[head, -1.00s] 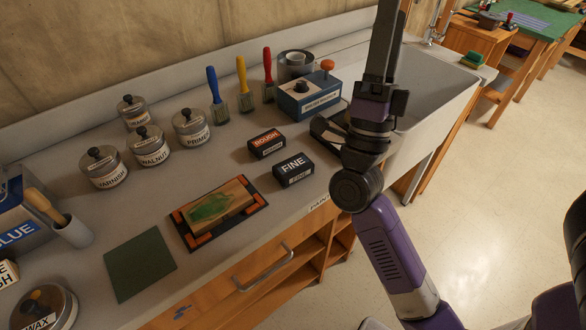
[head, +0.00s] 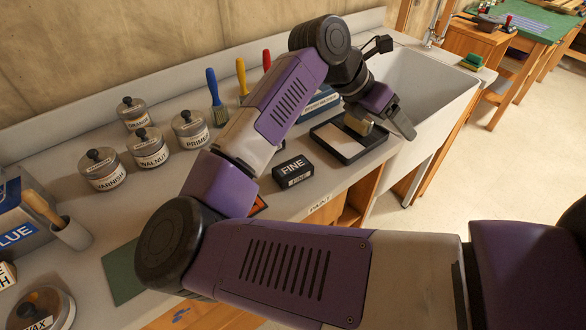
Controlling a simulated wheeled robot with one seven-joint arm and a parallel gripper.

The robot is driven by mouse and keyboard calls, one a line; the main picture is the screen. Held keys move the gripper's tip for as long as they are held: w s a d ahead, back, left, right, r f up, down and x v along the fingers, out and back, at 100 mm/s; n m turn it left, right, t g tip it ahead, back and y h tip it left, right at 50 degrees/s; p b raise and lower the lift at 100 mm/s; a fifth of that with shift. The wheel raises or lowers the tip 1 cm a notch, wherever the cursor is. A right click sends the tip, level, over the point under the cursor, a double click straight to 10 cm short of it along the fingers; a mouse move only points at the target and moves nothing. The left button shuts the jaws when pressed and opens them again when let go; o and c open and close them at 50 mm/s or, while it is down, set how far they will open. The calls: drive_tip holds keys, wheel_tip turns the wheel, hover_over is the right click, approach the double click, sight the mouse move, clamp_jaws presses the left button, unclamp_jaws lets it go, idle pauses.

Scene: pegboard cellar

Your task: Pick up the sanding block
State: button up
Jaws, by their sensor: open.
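A black block labelled FINE (head: 293,171) lies on the grey counter, just right of my forearm. A second block, labelled ROUGH in the earlier view, is now hidden behind my arm. My gripper (head: 388,127) is open, to the right of the FINE block and apart from it. It hangs over the right side of a black tray (head: 335,151), near the sink edge. One grey finger shows clearly; a tan piece beside it is too unclear to name.
Lidded tins (head: 189,129) and brushes (head: 216,98) stand behind my arm. A blue box (head: 320,103) is partly hidden by it. The sink (head: 430,90) lies right of the tray. A green sheet (head: 122,276) is partly covered at the lower left.

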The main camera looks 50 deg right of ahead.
drive_tip(key=w+a+f+t+y, duration=0.35)
drive_tip(key=w+a, duration=0.25)
drive_tip(key=w, duration=0.2)
drive_tip(key=t+y, duration=0.3)
hover_over(293, 167)
drive_tip(key=shift+s+d+f+g, duration=0.15)
drive_tip(key=shift+f+g, duration=0.1)
drive_tip(key=shift+f, duration=0.3)
drive_tip(key=shift+f+p, duration=0.6)
drive_tip(key=shift+f, duration=2.95)
drive_tip(key=c, duration=1.5)
drive_tip(key=shift+r, duration=0.1)
wheel_tip(293, 167, up, 20)
drive_tip(key=shift+b, duration=0.7)
